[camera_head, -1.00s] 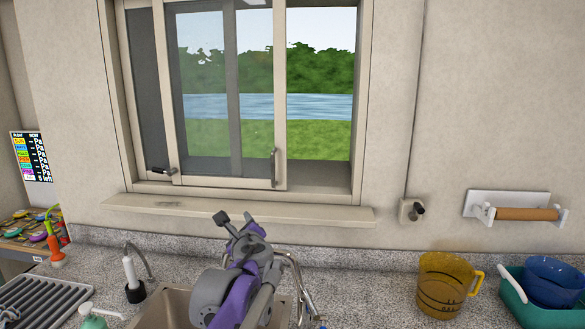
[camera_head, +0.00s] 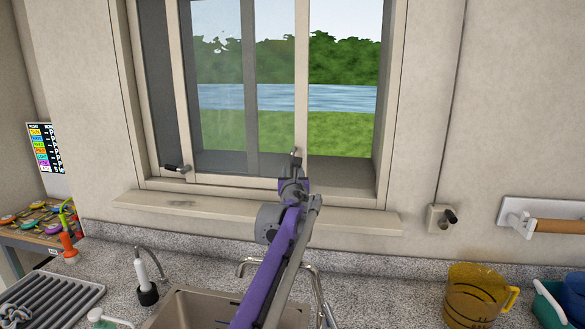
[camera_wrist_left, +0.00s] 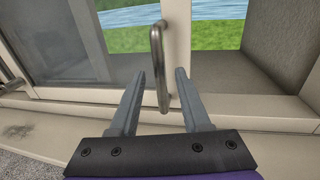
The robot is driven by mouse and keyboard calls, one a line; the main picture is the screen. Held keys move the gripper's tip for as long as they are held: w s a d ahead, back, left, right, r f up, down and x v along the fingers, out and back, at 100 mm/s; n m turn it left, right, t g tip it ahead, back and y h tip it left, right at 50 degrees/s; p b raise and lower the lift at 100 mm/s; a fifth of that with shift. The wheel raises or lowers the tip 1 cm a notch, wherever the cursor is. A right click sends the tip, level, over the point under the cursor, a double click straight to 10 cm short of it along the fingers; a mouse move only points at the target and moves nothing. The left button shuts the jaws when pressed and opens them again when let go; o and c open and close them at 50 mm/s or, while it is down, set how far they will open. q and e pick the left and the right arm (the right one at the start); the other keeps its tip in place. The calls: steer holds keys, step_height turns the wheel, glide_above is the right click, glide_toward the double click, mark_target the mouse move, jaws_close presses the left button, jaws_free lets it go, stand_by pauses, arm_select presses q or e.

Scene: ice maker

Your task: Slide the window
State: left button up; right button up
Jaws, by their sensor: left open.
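The window has a sliding pane with a beige frame (camera_head: 301,80), and its right side stands open onto grass and water. The pane's metal bar handle (camera_wrist_left: 158,65) is upright on the frame's right stile. In the head view my left gripper (camera_head: 295,160) covers much of that handle. In the left wrist view my left gripper (camera_wrist_left: 161,80) is open, its two fingers pointing at the frame, with the handle's lower part showing between them. I cannot tell whether they touch it. A second, dark handle (camera_head: 178,168) sits at the lower left of the window. My right gripper is out of view.
The window sill (camera_head: 350,217) juts out below the window. Under my left arm are a sink (camera_head: 180,310) and a curved faucet (camera_head: 315,275). An amber jug (camera_head: 476,295) stands on the counter at right, and a paper-roll holder (camera_head: 515,215) is on the wall.

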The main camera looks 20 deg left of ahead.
arm_select(q)
steer(key=shift+x, duration=1.3)
jaws_close()
stand_by(0.5)
